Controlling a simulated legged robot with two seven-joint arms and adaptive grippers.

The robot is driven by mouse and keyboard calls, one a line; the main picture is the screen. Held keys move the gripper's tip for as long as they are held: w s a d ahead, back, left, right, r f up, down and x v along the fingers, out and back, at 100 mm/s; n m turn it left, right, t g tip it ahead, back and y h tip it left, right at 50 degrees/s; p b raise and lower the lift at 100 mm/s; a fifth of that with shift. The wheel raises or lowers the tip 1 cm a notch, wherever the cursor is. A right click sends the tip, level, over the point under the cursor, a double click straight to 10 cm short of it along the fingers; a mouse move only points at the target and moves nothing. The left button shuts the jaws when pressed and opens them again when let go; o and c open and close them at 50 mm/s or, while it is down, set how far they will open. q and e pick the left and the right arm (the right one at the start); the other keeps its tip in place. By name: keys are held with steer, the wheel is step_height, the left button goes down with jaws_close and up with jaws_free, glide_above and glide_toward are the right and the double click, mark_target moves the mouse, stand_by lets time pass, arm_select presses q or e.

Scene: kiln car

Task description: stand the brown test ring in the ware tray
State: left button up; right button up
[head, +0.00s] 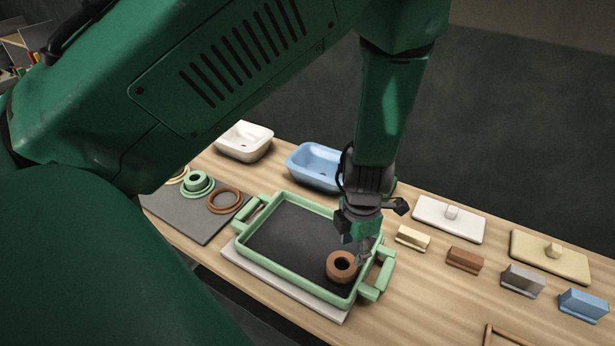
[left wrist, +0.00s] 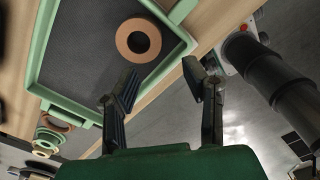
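The brown test ring (head: 341,266), thick with a round hole, is inside the ware tray, on its dark floor near the right front corner. The ring also shows in the left wrist view (left wrist: 138,40). The ware tray (head: 268,270) has a green rim and handles. It also shows in the left wrist view (left wrist: 68,103). My left gripper (head: 364,256) is just beside the ring, over the tray's right side. In the left wrist view its fingers (left wrist: 163,84) are apart with nothing between them, and the ring is clear of them. My right gripper is not in view.
A grey mat (head: 188,222) left of the tray holds green, cream and flat brown rings. White (head: 243,142) and blue (head: 308,166) basins stand behind. Several small blocks, including a brown one (head: 464,260), and two lidded slabs stand at right. Bare table lies right of the tray.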

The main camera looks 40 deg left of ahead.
arm_select(q)
steer(key=s+a+f+m, duration=0.1)
steer(key=s+a+m, duration=0.1)
steer(key=m, duration=0.1)
steer(key=s+a+f+m+y, duration=0.1)
steer(key=s+f+m, duration=0.1)
steer(key=m, duration=0.1)
steer(key=s+a+f+m, duration=0.2)
steer(key=s+m, duration=0.1)
steer(key=shift+a+f+y, duration=0.15)
steer(key=shift+a+y, duration=0.2)
steer(key=shift+y, duration=0.05)
steer(key=s+f+m+h, duration=0.1)
steer(key=s+f+m, duration=0.1)
steer(key=s+m, duration=0.4)
steer(key=s+f+m, duration=0.2)
steer(key=s+m, duration=0.5)
steer(key=m, duration=1)
steer(key=shift+s+d+f+t+h, duration=0.25)
steer(key=shift+d+f+t+h, duration=0.05)
steer(key=shift+d+h, duration=0.15)
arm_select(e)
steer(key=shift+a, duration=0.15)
arm_select(q)
steer(key=shift+a, duration=0.1)
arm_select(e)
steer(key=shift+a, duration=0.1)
